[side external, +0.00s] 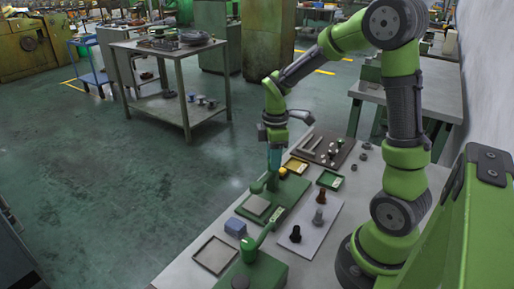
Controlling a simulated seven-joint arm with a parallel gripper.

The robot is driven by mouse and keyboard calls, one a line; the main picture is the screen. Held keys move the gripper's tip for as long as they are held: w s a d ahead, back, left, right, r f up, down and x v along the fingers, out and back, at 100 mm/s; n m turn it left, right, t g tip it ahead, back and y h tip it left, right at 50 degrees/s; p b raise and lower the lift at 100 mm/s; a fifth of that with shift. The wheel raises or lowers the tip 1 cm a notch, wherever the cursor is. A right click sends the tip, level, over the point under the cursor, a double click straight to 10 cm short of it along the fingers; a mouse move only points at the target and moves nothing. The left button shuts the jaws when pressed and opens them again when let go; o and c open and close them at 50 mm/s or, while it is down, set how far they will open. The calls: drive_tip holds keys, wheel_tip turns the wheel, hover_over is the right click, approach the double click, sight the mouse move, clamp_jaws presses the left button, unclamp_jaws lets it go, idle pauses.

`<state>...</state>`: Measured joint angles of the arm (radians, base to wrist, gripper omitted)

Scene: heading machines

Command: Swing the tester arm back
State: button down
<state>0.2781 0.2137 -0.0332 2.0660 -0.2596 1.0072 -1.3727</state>
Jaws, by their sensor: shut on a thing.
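A green tester (290,192) with a flat base and a light grey square pad (256,205) stands on the grey bench. A short green tester arm (259,186) rises at its back left edge. My gripper (272,177) points straight down over the back of this tester. Its jaws look shut at the green tester arm, though the fingertips are small and partly merge with the green parts.
A blue-grey block (235,227) and an empty tray (214,255) lie at the left bench edge. A pale board (312,236) holds dark and grey upright parts. A yellow tray (295,165), a green tray (330,180) and a dark tray (340,147) lie behind.

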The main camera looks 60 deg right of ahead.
drive_tip(key=shift+n, duration=0.4)
drive_tip(key=n, duration=0.3)
drive_tip(key=shift+n, duration=0.4)
drive_tip(key=n, duration=0.9)
drive_tip(key=shift+n, duration=2.1)
drive_tip(key=c, duration=0.8)
unclamp_jaws()
drive_tip(key=shift+r, duration=0.1)
drive_tip(key=shift+r, duration=3.7)
